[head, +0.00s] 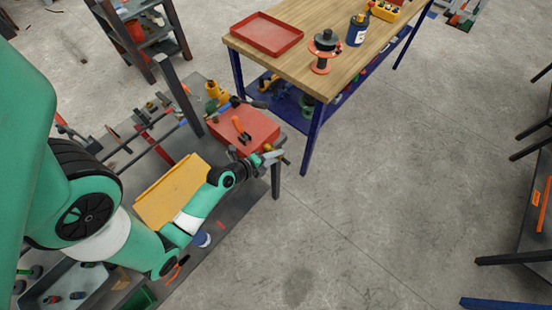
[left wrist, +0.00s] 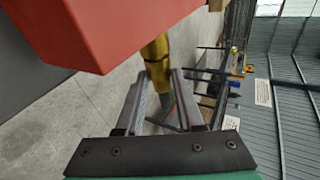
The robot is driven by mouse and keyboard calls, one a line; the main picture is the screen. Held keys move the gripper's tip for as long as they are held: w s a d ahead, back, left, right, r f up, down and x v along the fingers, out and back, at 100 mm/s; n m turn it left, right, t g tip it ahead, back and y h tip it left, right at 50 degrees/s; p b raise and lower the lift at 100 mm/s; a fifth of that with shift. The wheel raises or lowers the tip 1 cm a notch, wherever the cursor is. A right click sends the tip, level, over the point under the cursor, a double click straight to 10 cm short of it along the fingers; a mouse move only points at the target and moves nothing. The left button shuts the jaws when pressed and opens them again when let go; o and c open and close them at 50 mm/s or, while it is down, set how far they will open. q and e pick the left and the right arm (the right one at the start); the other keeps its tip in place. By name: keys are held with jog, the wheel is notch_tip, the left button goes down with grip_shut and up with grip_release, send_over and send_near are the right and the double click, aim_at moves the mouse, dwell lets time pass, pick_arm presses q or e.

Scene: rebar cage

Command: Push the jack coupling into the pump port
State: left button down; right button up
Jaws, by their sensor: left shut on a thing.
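My left gripper (head: 272,157) is at the near right corner of a red block-shaped body (head: 250,128) on the dark bench. In the left wrist view its two grey fingers (left wrist: 172,95) are shut on a brass-coloured coupling (left wrist: 156,58). The red body (left wrist: 120,30) fills the upper left of that view, close beside the coupling. I cannot tell whether the two touch. No port opening is visible, and I cannot identify the pump for certain. My right gripper is not in view.
Orange-handled pliers (head: 241,130) lie on the red body. A yellow folder-like panel (head: 172,190) lies beside my left arm. A dark upright post (head: 180,97) stands behind. A wooden table (head: 330,40) with a red tray (head: 266,34) is farther back. Open floor lies to the right.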

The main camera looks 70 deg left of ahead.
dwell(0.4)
pick_arm(q)
jog(key=shift+c, duration=2.2)
grip_release()
jog(key=shift+s+a, duration=0.15)
jog(key=shift+a, duration=0.05)
jog(key=v, duration=1.1)
jog(key=shift+s+d+r, duration=0.2)
